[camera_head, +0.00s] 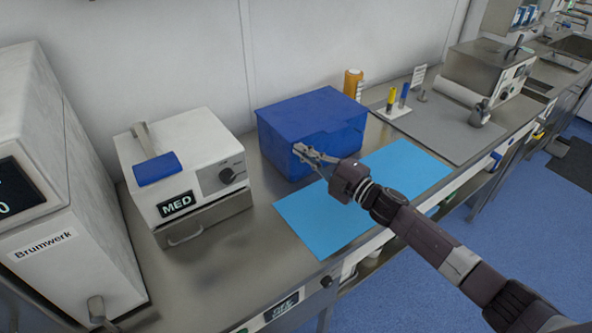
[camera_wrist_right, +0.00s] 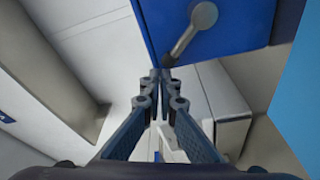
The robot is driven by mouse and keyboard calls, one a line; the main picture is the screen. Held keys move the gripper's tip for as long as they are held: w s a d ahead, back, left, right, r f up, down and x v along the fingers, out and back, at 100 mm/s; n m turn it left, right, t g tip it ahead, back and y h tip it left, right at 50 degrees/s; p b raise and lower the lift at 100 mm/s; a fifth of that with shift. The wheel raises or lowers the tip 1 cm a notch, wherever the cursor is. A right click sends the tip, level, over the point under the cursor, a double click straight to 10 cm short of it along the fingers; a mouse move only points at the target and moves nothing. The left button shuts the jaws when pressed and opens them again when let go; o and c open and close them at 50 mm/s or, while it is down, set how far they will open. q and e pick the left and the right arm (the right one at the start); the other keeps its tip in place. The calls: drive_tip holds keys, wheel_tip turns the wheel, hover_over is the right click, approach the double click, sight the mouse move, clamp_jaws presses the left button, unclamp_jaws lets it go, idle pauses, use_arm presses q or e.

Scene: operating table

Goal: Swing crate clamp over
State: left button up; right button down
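The blue crate (camera_head: 318,118) stands on the metal counter against the wall, its lid down. In the right wrist view, the crate's blue side (camera_wrist_right: 240,20) carries a grey clamp lever (camera_wrist_right: 192,30) with a round pivot end and a dark tip pointing down-left. My right gripper (camera_head: 299,150) is at the crate's near face. In the wrist view its fingertips (camera_wrist_right: 160,76) are together, right beside the lever's dark tip. I cannot tell whether they touch it or hold it. My left gripper is not in view.
A white MED box (camera_head: 190,170) with a blue-ended lever stands left of the crate. A light-blue mat (camera_head: 300,222) lies in front and right, under my right arm. An orange bottle (camera_head: 353,84) and a small stand with yellow and blue items (camera_head: 394,109) are behind right.

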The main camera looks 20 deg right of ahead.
drive_tip(key=shift+w+d+r+m+t+h, duration=0.1)
drive_tip(key=shift+w+d+r+m+t, duration=0.2)
drive_tip(key=shift+d+m, duration=0.7)
drive_tip(key=shift+w+d+r+m+t+h, duration=0.1)
drive_tip(key=shift+w+d+r+m+t, duration=0.2)
drive_tip(key=shift+m, duration=1.25)
drive_tip(key=shift+w+d+r+m+t+h, duration=0.15)
drive_tip(key=shift+d+r+m, duration=0.25)
drive_tip(key=shift+d+m, duration=0.6)
drive_tip(key=shift+a+m, duration=0.2)
drive_tip(key=shift+m, duration=0.15)
